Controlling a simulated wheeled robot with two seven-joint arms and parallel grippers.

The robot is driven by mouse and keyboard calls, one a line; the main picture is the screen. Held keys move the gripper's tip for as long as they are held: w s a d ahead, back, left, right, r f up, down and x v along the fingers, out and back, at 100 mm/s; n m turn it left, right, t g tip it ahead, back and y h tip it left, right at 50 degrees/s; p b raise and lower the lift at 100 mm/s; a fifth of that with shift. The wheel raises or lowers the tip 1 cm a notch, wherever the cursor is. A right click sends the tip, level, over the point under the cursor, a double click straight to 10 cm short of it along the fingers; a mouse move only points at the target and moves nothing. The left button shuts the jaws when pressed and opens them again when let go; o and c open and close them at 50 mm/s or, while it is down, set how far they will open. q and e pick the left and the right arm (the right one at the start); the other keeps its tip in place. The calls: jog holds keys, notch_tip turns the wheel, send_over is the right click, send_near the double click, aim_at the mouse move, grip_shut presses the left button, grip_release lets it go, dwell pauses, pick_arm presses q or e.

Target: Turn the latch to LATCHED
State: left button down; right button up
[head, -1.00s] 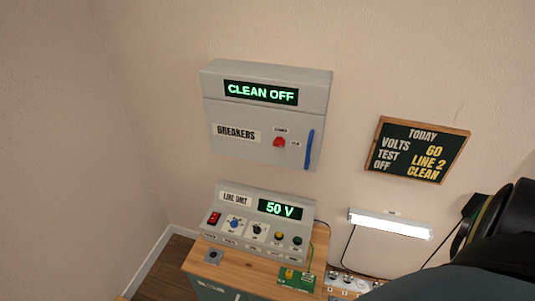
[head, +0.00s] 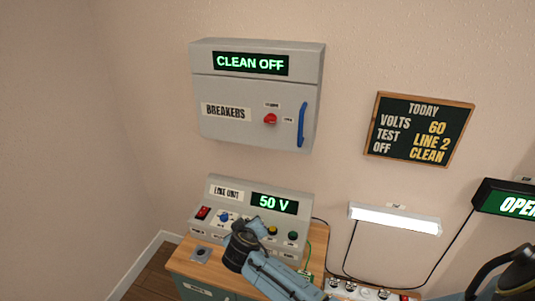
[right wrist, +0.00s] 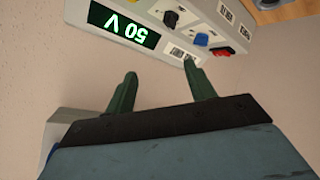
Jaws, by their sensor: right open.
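The latch looks to be the red knob (head: 270,119) on the front of the grey breaker box (head: 222,138), left of the blue handle (head: 302,124). Small labels sit above and right of it, too small to read. The box display (head: 250,64) reads CLEAN OFF. My right arm shows in the head view over the line unit, below the box and apart from the knob. In the right wrist view my right gripper (right wrist: 160,88) is open and empty, its two green fingers apart. The knob does not show there. My left gripper is out of view.
The line unit (head: 214,233), with a 50 V display (head: 274,204), stands on a wooden bench; my arm hides part of its front. A chalkboard (head: 419,130), a white lamp (head: 395,218) and a lit sign (head: 506,204) are to the right. The wall around the box is clear.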

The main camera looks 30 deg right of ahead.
jog(key=w+d+r+m+t+h+b, duration=0.1)
jog(key=w+r+m+t+h+b, duration=0.25)
jog(key=r, duration=1.05)
jog(key=m+g+h+b, duration=0.1)
jog(key=m+h+b, duration=0.3)
jog(key=m, duration=0.3)
send_near(269, 122)
jog(key=b+x, duration=0.1)
jog(key=x, duration=0.7)
jog(key=shift+w+d, duration=0.1)
jog(key=shift+d, duration=0.05)
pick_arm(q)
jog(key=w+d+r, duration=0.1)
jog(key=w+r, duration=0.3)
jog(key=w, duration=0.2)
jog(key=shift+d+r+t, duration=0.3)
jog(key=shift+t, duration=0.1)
pick_arm(e)
jog(key=c, duration=1)
jog(key=shift+n, duration=0.25)
